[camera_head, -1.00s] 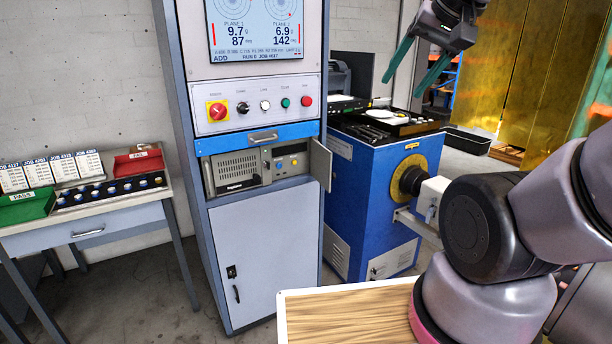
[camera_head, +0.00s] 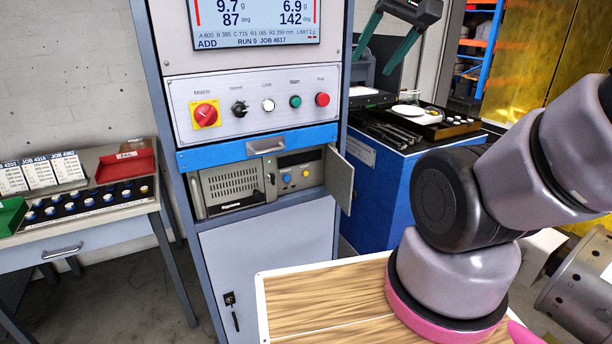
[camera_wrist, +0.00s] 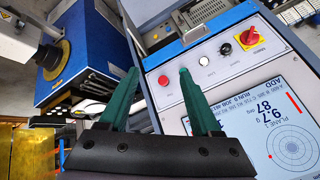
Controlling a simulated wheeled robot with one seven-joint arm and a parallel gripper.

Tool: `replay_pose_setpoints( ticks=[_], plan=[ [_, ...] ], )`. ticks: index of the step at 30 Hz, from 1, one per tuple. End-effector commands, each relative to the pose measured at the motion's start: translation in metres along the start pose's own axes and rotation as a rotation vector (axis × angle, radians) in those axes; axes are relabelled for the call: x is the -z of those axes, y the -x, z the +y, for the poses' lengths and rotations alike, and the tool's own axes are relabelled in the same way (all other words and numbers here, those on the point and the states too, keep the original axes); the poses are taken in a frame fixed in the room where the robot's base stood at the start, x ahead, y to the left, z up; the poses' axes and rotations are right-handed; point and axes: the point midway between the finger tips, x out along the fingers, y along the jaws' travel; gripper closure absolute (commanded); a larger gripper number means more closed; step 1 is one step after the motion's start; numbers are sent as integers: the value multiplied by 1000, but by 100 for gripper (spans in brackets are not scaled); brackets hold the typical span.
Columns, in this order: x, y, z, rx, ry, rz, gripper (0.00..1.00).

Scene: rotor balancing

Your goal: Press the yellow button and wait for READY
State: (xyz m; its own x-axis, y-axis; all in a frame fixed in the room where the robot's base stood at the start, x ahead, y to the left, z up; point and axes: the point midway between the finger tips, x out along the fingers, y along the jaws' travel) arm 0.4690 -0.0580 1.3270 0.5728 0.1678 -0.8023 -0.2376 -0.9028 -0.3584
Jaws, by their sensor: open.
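A small yellow button (camera_head: 305,173) sits on the instrument in the open compartment of the cabinet, beside a blue one (camera_head: 286,178). The screen (camera_head: 255,18) above reads "ADD", "RUN 0 JOB 4617", and is cut off at the top; no READY shows. My gripper (camera_head: 374,64), with green fingers, is open and empty, right of the screen and above the blue machine.
The panel has a red rotary switch on yellow (camera_head: 205,114), a green button (camera_head: 295,101) and a red button (camera_head: 322,99). The compartment's door (camera_head: 339,180) stands open at the right. A blue machine (camera_head: 385,190) stands right; a parts table (camera_head: 95,228) stands left.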

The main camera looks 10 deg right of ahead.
Motion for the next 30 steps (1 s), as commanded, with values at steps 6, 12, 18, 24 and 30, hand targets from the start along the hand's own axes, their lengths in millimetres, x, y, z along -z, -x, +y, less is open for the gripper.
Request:
replay_pose_setpoints(
  ticks=[6,12,18,24,30],
  plan=[
    [0,0,0,0,0,0,35],
    [0,0,0,0,0,0,89],
    [0,0,0,0,0,-1,100],
    [0,0,0,0,0,-1,100],
    [0,0,0,0,0,-1,100]
  ],
)
